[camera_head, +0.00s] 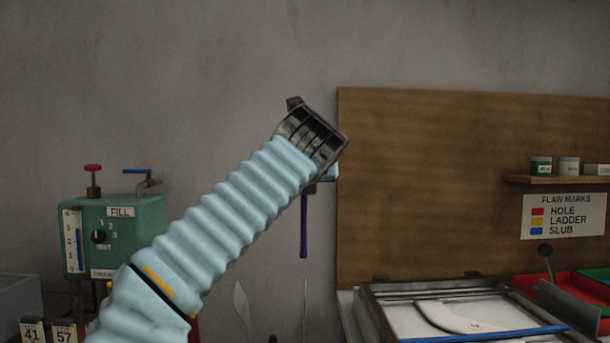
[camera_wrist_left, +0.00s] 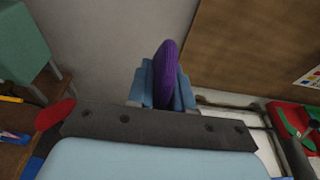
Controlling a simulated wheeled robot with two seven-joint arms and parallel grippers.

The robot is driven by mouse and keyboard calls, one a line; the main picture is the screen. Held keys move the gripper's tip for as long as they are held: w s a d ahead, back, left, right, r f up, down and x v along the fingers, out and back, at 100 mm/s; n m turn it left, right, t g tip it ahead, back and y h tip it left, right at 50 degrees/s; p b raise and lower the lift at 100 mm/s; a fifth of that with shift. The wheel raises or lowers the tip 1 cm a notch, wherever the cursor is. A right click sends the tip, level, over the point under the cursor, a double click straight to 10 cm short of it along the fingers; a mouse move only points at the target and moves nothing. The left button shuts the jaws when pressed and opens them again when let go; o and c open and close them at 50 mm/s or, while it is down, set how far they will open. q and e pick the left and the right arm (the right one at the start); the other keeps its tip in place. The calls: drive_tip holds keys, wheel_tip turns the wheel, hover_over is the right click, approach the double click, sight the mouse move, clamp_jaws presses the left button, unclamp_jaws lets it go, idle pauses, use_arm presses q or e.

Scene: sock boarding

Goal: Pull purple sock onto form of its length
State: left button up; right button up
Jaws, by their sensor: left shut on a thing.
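The purple sock (camera_head: 303,228) hangs straight down, narrow, below my left gripper (camera_head: 326,178), well above the bench. In the left wrist view the purple sock (camera_wrist_left: 165,74) shows between the blue fingers of my left gripper (camera_wrist_left: 163,82), which is shut on it. In the head view my own wrist hides most of the fingers and the sock's upper end. A white flat form (camera_head: 452,318) lies on the tray at the lower right. Two pale upright shapes, perhaps forms, (camera_head: 242,303) stand below the sock, partly cut off. My right gripper is not in view.
A green FILL box (camera_head: 115,236) with valves stands at the left, above number cards 41 and 57 (camera_head: 48,331). A brown board (camera_head: 440,180) stands behind the tray (camera_head: 400,292). Red and green bins (camera_head: 570,290) are at the right. The air around the sock is clear.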

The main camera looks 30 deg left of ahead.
use_arm(q)
wheel_tip(320, 180, down, 6)
drive_tip(key=b, duration=0.4)
drive_tip(key=shift+r, duration=0.2)
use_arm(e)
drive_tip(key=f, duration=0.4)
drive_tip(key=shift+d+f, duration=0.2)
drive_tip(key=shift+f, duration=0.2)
use_arm(q)
drive_tip(key=shift+r+p, duration=0.1)
drive_tip(key=shift+p, duration=0.4)
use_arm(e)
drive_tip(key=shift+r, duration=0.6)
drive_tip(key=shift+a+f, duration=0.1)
